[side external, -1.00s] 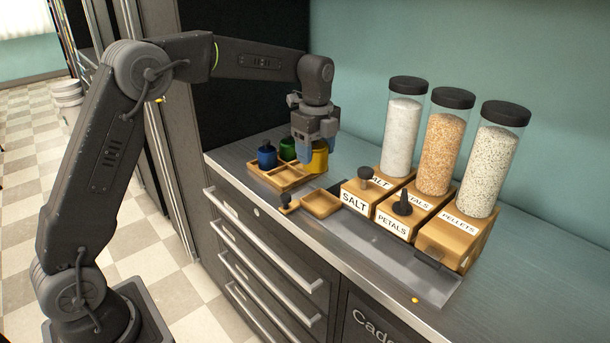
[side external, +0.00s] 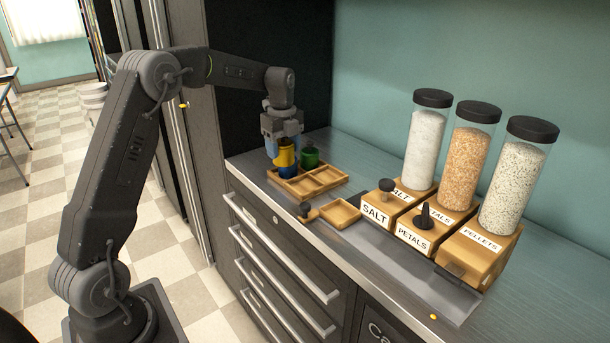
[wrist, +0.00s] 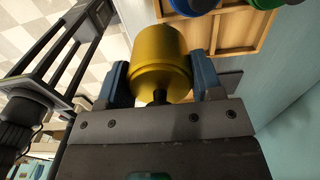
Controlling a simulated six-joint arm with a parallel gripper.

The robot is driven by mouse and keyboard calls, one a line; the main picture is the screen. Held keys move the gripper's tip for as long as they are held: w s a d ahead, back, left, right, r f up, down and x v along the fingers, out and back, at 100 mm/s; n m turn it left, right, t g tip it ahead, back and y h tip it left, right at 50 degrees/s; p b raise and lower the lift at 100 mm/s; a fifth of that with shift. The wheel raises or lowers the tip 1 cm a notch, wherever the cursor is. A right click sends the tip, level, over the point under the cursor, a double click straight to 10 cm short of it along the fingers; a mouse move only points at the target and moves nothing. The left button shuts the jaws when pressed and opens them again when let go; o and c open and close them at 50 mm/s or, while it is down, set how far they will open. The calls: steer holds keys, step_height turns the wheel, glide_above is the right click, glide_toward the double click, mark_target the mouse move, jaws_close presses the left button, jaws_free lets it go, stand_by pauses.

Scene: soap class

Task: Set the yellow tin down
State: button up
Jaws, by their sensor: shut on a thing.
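My gripper (side external: 281,148) is shut on the yellow tin (side external: 287,157). In the wrist view the tin (wrist: 160,62) sits between my two blue fingers, its narrow dark knob toward the gripper. The green tin (side external: 310,158) stands to the right, in a back compartment of the wooden tray (side external: 313,192). The wrist view shows the held tin left of the tray (wrist: 235,48), beside its edge. The height of its base is unclear.
A small wooden dish (side external: 341,214) and a dark-knobbed stamp (side external: 305,211) lie in front of the tray. Tall salt (side external: 427,145), petals (side external: 464,160) and pellets (side external: 508,172) dispensers stand to the right. The tray's right-hand compartments look empty. Steel counter (side external: 245,165) shows bare left of the tray.

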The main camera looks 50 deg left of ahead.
steer(key=w+d+f, duration=0.1)
steer(key=w+d, duration=0.1)
steer(key=w+d+f, duration=0.2)
steer(key=shift+f, duration=2.2)
steer(key=shift+f, duration=0.1)
steer(key=o, duration=1)
steer(key=shift+o, duration=0.2)
